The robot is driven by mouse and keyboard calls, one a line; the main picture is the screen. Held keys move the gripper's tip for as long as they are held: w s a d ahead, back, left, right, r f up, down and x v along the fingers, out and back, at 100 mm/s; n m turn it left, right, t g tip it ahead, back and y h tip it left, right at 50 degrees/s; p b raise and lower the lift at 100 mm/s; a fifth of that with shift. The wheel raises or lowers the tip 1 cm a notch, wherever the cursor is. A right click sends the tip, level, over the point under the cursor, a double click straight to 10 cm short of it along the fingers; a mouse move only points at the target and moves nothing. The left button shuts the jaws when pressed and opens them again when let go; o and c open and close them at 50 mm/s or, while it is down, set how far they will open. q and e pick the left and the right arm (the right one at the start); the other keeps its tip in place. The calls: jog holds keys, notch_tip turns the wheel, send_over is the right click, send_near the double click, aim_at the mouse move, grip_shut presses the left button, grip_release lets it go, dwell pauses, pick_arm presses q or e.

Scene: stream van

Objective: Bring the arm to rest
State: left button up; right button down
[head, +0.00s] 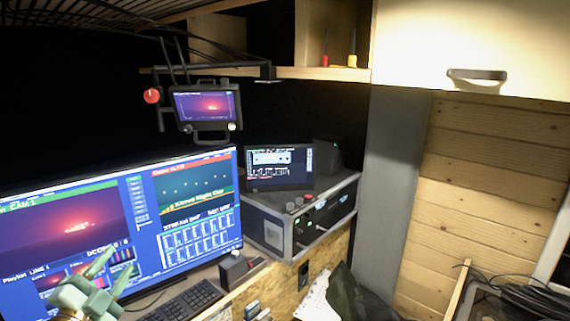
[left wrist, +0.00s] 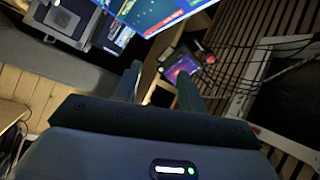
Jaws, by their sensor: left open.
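My left gripper (head: 97,272) is at the lower left of the head view, in front of the large blue monitor (head: 200,214). Its fingers point up and stand apart with nothing between them. In the left wrist view the two fingers of my left gripper (left wrist: 158,82) also show apart and empty, with the monitor (left wrist: 160,14) beyond them. It touches nothing that I can see. My right gripper is in neither view.
A black keyboard (head: 182,301) and a small dark box (head: 236,270) lie on the desk below the monitor. A rack case (head: 300,222) carries a small screen (head: 279,167). A hanging monitor (head: 206,106) is above. Cables (head: 535,298) lie at lower right.

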pick_arm(q)
jog(key=s+d+f+n+g+y, duration=0.35)
jog(key=s+f+g, duration=0.35)
jog(key=f, duration=0.5)
jog(key=s+f+n+g+y, duration=0.2)
jog(key=s+f+g, duration=0.1)
jog(key=s, duration=0.5)
jog(key=s+f+n+g+y, duration=0.2)
jog(key=s+f+g, duration=0.15)
jog(key=s, duration=0.45)
jog(key=s+d+f+g+h+b, duration=0.1)
jog(key=s+d+f+h+b, duration=0.1)
jog(key=f, duration=1.3)
jog(key=s+d+f+g+h+b, duration=0.1)
jog(key=s+d+f+b, duration=0.15)
jog(key=f, duration=1.15)
jog(key=s+f+n+g+h+b, duration=0.2)
jog(key=s+f+n+g+b, duration=0.1)
jog(key=s+f, duration=1.7)
notch_tip(320, 180, down, 2)
jog(key=shift+s+f+g+b, duration=0.2)
jog(key=shift+s+g+b, duration=0.15)
jog(key=shift+b, duration=0.3)
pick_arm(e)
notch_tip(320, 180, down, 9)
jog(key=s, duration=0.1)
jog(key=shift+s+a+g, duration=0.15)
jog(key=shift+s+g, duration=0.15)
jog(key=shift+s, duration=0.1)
